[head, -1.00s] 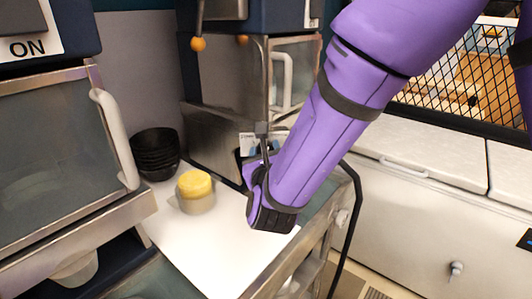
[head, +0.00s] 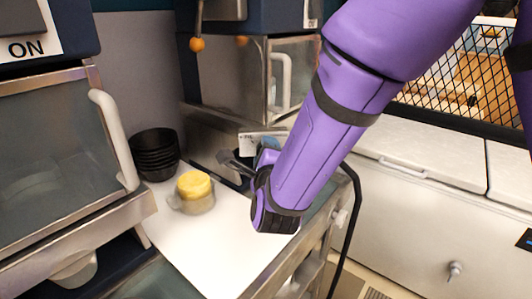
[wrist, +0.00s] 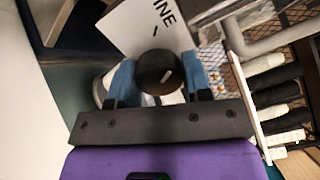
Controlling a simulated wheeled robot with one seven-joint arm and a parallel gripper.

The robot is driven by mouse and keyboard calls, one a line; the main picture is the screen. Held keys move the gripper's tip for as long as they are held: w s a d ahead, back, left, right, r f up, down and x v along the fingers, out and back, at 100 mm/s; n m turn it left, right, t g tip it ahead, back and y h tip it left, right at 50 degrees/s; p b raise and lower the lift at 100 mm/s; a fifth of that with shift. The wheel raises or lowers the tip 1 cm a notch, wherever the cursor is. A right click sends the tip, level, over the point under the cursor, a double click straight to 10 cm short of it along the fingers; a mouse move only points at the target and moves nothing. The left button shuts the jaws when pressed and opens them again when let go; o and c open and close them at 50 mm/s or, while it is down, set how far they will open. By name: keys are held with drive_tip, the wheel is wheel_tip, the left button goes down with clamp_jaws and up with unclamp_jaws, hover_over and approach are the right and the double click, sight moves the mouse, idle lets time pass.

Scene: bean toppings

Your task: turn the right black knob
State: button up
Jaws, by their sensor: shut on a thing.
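In the head view my purple arm reaches down to the back of the worktop, and only a bit of my gripper (head: 264,157) shows past the wrist. The knob is hidden there. A white card (wrist: 145,22) with letters ending in "INE" is beyond the knob in the wrist view, and a small white card (head: 258,138) shows behind the wrist in the head view.
A yellow-topped container (head: 195,192) stands on the white worktop (head: 215,250), left of my wrist. Stacked black bowls (head: 155,155) stand farther left. A glass-fronted cabinet (head: 55,150) is at the left. A black cable (head: 348,225) hangs beside the counter edge at right.

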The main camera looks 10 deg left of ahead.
drive_tip(key=shift+n, duration=1.1)
drive_tip(key=o, duration=0.9)
drive_tip(key=v, duration=1.1)
drive_tip(key=shift+w, duration=0.1)
